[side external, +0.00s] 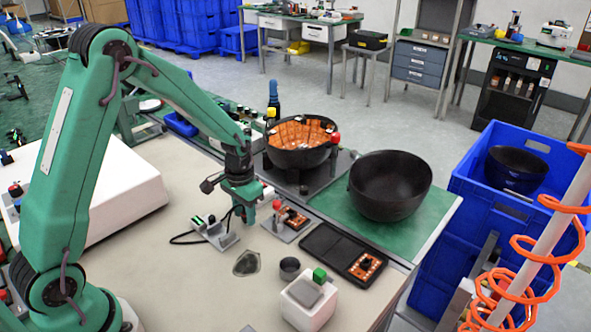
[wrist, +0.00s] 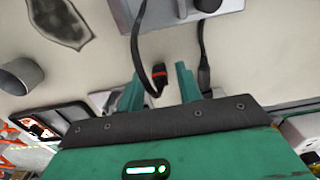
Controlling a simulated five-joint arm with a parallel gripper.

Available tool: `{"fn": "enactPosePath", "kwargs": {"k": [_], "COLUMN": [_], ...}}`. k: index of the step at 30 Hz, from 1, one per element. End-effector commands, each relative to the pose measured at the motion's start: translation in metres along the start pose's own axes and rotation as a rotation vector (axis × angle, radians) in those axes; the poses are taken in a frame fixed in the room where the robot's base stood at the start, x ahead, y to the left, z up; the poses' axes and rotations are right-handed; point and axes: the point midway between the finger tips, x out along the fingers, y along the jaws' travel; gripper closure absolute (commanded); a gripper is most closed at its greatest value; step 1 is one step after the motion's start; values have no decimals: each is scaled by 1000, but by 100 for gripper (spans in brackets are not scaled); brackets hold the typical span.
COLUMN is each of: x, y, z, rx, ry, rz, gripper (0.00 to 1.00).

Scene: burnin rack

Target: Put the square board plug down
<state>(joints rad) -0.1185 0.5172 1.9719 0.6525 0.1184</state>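My gripper (side external: 243,214) points down low over the beige bench, just right of a small grey metal fixture (side external: 215,233). In the wrist view my gripper (wrist: 160,70) has its two green fingers apart. A small black plug with a red band (wrist: 158,76) on a black cable lies between them, with a gap seen on each side. I cannot tell whether it rests on something, as its lower end is hidden. A second black cable end (wrist: 204,76) is just right of the fingers. In the side view the plug is not made out.
A black tray with an orange board (side external: 366,266), a dark ring cup (side external: 290,267) and a white box with a green button (side external: 309,300) stand on the near bench. A fixture with a red knob (side external: 277,206) is close right of my gripper. Black bowls (side external: 390,188) are behind.

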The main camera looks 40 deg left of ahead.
Motion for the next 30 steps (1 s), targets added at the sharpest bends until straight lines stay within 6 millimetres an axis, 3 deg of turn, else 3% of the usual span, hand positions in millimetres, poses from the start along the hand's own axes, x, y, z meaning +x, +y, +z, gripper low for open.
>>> {"fn": "enactPosePath", "kwargs": {"k": [8, 21, 30], "x": [-24, -96, -125], "y": [0, 0, 0], "z": [-1, -1, 0], "rx": [0, 0, 0], "ry": [3, 4, 0], "rz": [0, 0, 0], "gripper": [65, 65, 65]}}
